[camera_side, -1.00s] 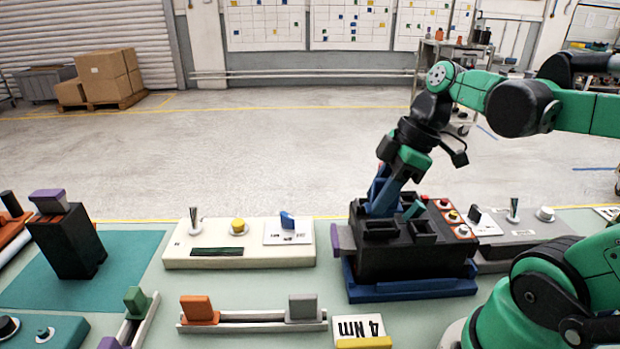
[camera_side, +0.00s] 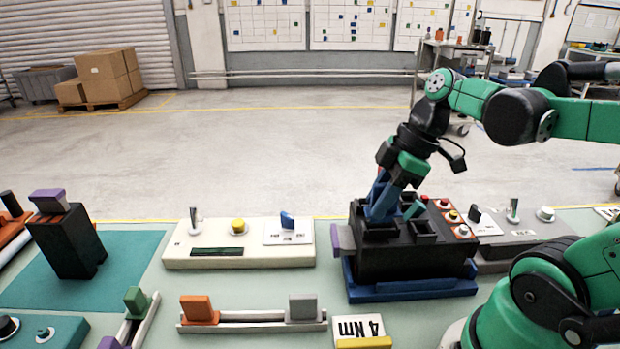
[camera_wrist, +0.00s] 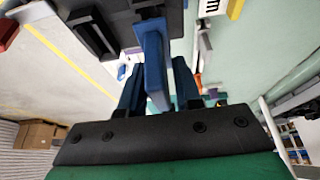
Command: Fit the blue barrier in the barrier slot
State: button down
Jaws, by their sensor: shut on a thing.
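The blue barrier (camera_wrist: 153,65) is a flat upright piece between the two blue fingers of my gripper (camera_wrist: 158,88) in the wrist view. In the side view my gripper (camera_side: 384,202) is over the left part of the black breaker housing (camera_side: 405,262), shut on the barrier. The barrier's far end meets the housing top in the wrist view. The fingers and the housing's raised parts hide the barrier slot, so I cannot tell how deep the barrier sits. The fingers and barrier are similar blues and hard to separate in the side view.
The housing stands on a blue base (camera_side: 412,292). A green lever (camera_side: 414,209) stands close right of my fingers, and a purple block (camera_side: 343,240) is on the housing's left end. A white switch panel (camera_side: 210,259) lies left. A rail with orange and grey blocks (camera_side: 252,317) lies in front.

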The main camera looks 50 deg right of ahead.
jog(key=shift+f, duration=1.05)
jog(key=c, duration=0.5)
grip_release()
jog(key=shift+c, duration=0.2)
jog(key=shift+r, duration=0.15)
jog(key=shift+v, duration=2.65)
jog(key=x, duration=0.5)
jog(key=shift+w+a+f, duration=0.1)
jog(key=shift+f, duration=0.25)
jog(key=shift+r, duration=0.85)
